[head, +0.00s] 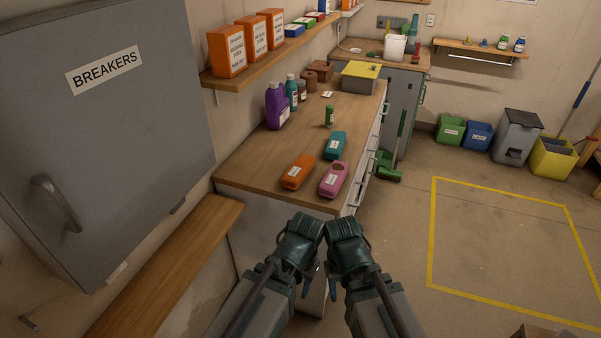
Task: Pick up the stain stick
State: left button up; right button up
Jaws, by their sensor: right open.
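A small green upright stick with a pale label (329,116) stands on the wooden counter (245,165); it looks like the stain stick, though its label is too small to read. An orange case (297,172), a teal case (335,145) and a pink case (333,179) lie on the counter nearer to me. My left gripper (301,238) and my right gripper (346,243) are side by side in front of the counter's near edge, apart from the stick. The right one is open and looks empty. The left one's fingers are mostly hidden.
Purple and teal bottles (277,106) stand left of the stick, with jars and a yellow-topped box (361,74) behind. A shelf with orange boxes (228,51) overhangs the counter's left side. A grey breaker cabinet (110,130) is at left.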

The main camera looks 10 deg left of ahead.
aim_at(329, 109)
jog(key=i+l+u, duration=0.6)
jog(key=u, duration=0.15)
jog(key=i+l+u, duration=0.2)
jog(key=l+u, duration=0.15)
